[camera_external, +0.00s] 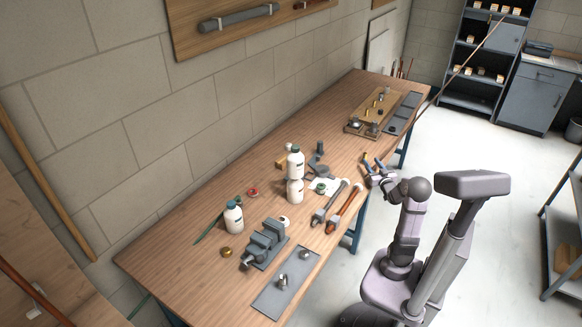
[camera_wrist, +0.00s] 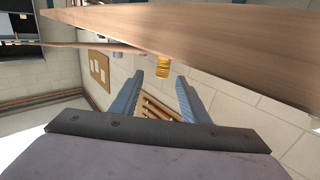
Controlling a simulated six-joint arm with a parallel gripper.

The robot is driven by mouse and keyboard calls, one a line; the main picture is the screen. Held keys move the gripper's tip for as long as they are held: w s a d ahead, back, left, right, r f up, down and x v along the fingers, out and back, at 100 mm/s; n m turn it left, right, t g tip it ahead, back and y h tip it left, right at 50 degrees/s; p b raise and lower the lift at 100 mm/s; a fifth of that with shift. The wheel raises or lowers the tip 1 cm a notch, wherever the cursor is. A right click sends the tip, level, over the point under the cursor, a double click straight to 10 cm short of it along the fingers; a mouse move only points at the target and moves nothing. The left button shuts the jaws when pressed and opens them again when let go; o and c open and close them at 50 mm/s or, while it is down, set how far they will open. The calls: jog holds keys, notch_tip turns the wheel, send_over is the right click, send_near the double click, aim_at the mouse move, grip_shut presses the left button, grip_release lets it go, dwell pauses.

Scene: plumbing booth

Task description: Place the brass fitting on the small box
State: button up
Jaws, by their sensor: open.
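My gripper (camera_external: 371,168) is open and empty at the table's right-hand edge, with its two fingers apart. In the wrist view the gripper (camera_wrist: 160,80) points at a ridged brass fitting (camera_wrist: 161,67), which lies beyond the fingertips, roughly between them, and touches the wooden surface. In the external view a small yellow piece just past the fingers looks like this brass fitting (camera_external: 366,156). A small tan block behind the white bottles may be the small box (camera_external: 280,163); it is partly hidden and I cannot be sure.
A wooden tray (camera_external: 372,112) with brass parts is at the far end.

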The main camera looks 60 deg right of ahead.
aim_at(366, 157)
jog(key=shift+w+x, duration=0.2)
jog(key=shift+x, duration=3.25)
jog(key=shift+a+f, duration=0.1)
jog(key=shift+a, duration=0.1)
grip_shut()
